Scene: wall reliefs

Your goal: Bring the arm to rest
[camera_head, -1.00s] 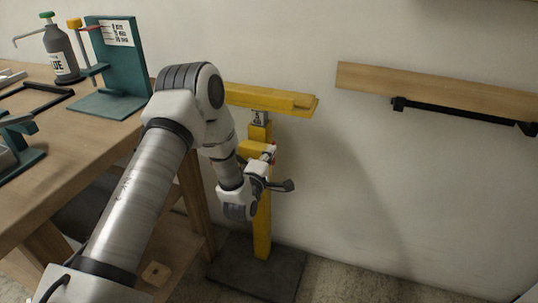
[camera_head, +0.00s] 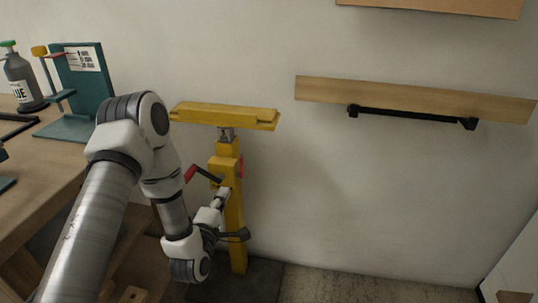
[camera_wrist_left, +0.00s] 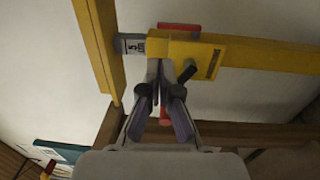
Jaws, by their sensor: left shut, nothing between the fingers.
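My left arm comes in from the left in the head view and bends down towards a yellow stand. My left gripper (camera_head: 223,199) is shut and empty, close in front of the stand's post (camera_head: 236,240); I cannot tell whether it touches. A red crank handle (camera_head: 204,174) sticks out left of the post, just above the gripper. In the left wrist view the shut fingers (camera_wrist_left: 166,72) point at the yellow post (camera_wrist_left: 270,54), with red parts (camera_wrist_left: 180,27) beside it. My right gripper is not in view.
A yellow beam (camera_head: 225,116) tops the stand, which stands on a dark base plate (camera_head: 263,282). A wooden workbench (camera_head: 40,190) with a teal fixture (camera_head: 85,88) and grey bottle (camera_head: 22,84) is at left. A wooden rail (camera_head: 410,98) with a black bar (camera_head: 412,116) is on the wall.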

